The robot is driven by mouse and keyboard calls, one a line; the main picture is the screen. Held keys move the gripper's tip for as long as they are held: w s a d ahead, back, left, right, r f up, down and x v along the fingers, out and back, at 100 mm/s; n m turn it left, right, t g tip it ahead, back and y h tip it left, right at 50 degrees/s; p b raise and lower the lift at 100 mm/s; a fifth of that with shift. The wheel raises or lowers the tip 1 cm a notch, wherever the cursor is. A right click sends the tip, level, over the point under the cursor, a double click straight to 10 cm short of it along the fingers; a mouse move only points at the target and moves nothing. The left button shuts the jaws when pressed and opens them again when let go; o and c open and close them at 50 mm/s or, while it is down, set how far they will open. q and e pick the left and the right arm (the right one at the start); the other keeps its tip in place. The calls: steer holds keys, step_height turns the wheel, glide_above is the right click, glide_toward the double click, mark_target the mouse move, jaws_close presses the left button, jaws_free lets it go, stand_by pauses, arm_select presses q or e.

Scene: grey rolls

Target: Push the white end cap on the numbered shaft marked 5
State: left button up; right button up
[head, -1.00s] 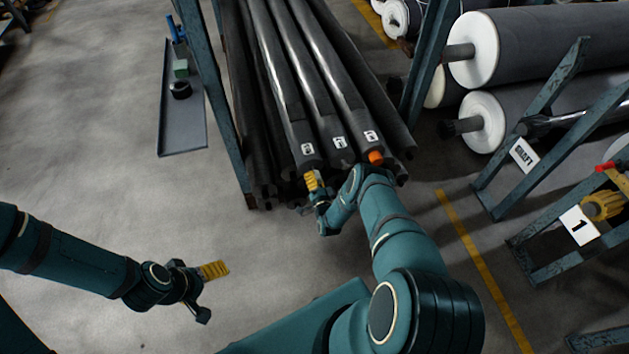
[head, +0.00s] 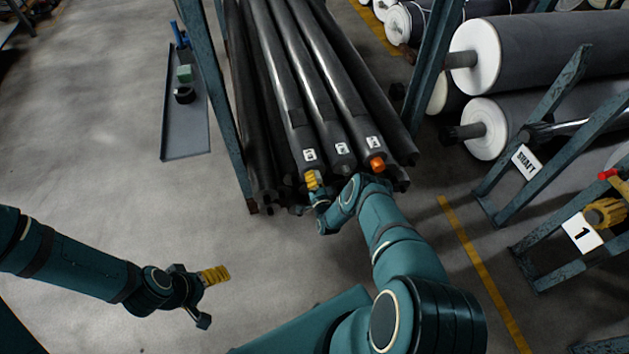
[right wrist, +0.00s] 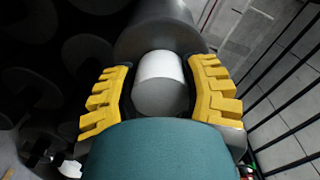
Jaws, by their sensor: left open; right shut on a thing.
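My right gripper (head: 314,188) is at the near end of the left labelled dark shaft (head: 295,118). In the right wrist view its yellow fingers (right wrist: 160,92) are shut on the white end cap (right wrist: 160,82), one on each side. The cap lines up with the dark shaft's end (right wrist: 158,35) behind it; I cannot tell whether it is seated. The cap is hidden in the head view. The number labels, such as the left one (head: 310,155), are too small to read surely. My left gripper (head: 208,296) is open and empty above the floor.
An orange cap (head: 377,164) sits on the right labelled shaft's end. Blue rack posts (head: 215,100) flank the shafts. A grey tray (head: 184,135) with small items lies at left. White-ended rolls (head: 478,50) and stands fill the right.

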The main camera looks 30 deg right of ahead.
steer(key=o, duration=1)
steer(key=v, duration=1.2)
steer(key=shift+r, duration=0.1)
steer(key=shift+w, duration=0.1)
